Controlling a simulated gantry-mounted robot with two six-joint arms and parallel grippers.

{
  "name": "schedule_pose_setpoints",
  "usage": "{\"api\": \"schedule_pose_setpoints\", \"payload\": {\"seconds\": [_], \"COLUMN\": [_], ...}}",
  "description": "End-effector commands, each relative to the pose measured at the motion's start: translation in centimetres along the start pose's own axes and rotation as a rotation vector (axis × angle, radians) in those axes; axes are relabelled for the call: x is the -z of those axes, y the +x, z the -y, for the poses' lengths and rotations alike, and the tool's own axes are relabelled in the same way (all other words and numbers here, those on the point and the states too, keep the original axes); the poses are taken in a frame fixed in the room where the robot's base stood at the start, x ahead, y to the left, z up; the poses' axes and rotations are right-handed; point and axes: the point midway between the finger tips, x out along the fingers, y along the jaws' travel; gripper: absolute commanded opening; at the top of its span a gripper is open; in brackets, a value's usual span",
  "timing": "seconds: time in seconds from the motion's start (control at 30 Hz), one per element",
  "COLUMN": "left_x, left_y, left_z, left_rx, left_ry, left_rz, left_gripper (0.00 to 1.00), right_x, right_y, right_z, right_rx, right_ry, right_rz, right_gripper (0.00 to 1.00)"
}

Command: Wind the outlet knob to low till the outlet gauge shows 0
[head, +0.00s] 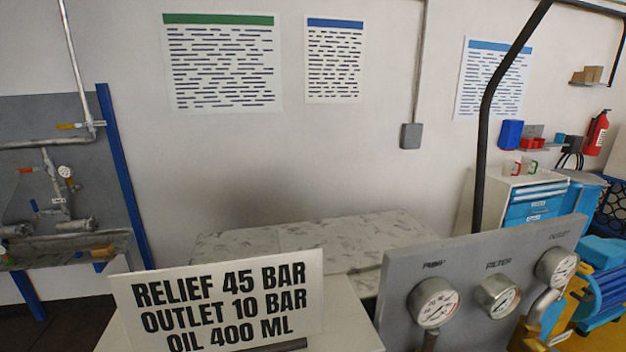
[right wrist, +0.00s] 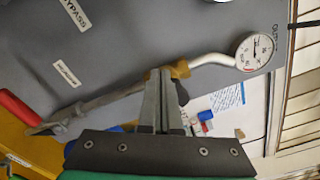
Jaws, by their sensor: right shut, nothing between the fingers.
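The outlet gauge (head: 556,267) is the rightmost round white dial on the grey panel (head: 420,270) in the head view. It also shows in the right wrist view (right wrist: 254,50), turned sideways, at the end of a pale bent pipe (right wrist: 212,59); its reading is too small to tell. A brass fitting (right wrist: 180,69) sits on the pipe line just past my right fingertips. I cannot tell whether it is part of the outlet knob; no knob is clearly visible. My right gripper (right wrist: 162,74) is shut and empty, its tips close to the fitting; contact is unclear. My left gripper is out of view.
A pump gauge (head: 434,302) and a filter gauge (head: 497,296) are on the same panel. A sign (head: 220,305) reads relief 45 bar, outlet 10 bar, oil 400 ml. A red-handled lever (right wrist: 20,110) lies left of my right gripper. A marbled tabletop (head: 300,245) behind is bare.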

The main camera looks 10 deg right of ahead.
Motion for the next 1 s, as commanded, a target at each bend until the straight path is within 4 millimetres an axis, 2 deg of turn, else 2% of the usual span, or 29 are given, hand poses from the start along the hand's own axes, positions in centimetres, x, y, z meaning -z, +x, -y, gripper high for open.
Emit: {"api": "schedule_pose_setpoints", "payload": {"seconds": [0.23, 0.63, 1.0], "left_x": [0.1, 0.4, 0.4], "left_y": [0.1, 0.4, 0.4], "left_z": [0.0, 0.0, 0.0], "left_rx": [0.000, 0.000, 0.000], "left_ry": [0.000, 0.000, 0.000], "left_rz": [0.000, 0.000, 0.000], "left_gripper": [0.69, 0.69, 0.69], "right_x": [-0.1, -0.2, -0.2], "right_y": [-0.7, -5.8, -6.0], "right_z": [-0.1, 0.0, -0.1], "right_rx": [0.000, 0.001, -0.001], "right_ry": [0.001, 0.001, 0.013], "right_rz": [-0.001, 0.000, 0.002], "right_gripper": [0.00, 0.00, 0.00]}}
